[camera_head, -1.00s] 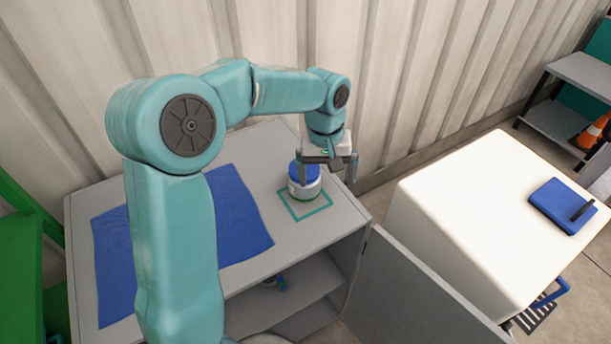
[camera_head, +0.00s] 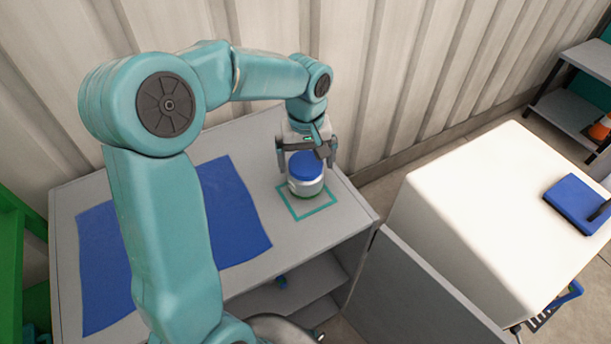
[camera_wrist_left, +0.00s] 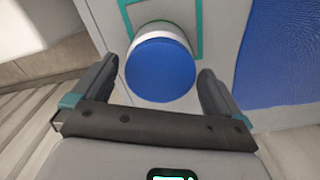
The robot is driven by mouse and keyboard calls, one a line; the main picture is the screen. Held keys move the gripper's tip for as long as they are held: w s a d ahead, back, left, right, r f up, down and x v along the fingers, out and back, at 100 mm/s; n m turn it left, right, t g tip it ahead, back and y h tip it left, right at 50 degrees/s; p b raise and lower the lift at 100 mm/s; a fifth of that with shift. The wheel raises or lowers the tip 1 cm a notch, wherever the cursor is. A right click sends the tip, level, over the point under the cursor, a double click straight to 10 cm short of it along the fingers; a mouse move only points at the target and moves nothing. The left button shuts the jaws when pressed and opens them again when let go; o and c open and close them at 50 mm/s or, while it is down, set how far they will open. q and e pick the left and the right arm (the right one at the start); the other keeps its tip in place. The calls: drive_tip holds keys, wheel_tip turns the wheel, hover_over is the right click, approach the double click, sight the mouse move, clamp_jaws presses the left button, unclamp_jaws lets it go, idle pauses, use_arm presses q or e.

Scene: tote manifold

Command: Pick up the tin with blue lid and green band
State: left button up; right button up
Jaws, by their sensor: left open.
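The tin has a blue lid, a pale silver body and a green band low down (camera_head: 306,184). It stands upright inside the teal square outline (camera_head: 321,211) on the grey cabinet top. My left gripper (camera_head: 306,158) is open above and just behind the tin, its fingers spread to either side. In the left wrist view the blue lid (camera_wrist_left: 161,70) lies ahead of and between the two open fingers (camera_wrist_left: 158,82), with a gap on each side. The green band is mostly hidden in that view. My right gripper is not in view.
A blue cloth (camera_head: 232,215) lies flat on the cabinet top (camera_head: 345,220), left of the tin. The cabinet door (camera_head: 420,295) hangs open at the front. A corrugated wall (camera_head: 400,90) rises close behind. A white block (camera_head: 490,210) with a blue item (camera_head: 574,205) stands at right.

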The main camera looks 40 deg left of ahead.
sight(302, 190)
use_arm(q)
wheel_tip(302, 190, down, 6)
drive_tip(key=shift+a, duration=0.1)
drive_tip(key=c, duration=0.8)
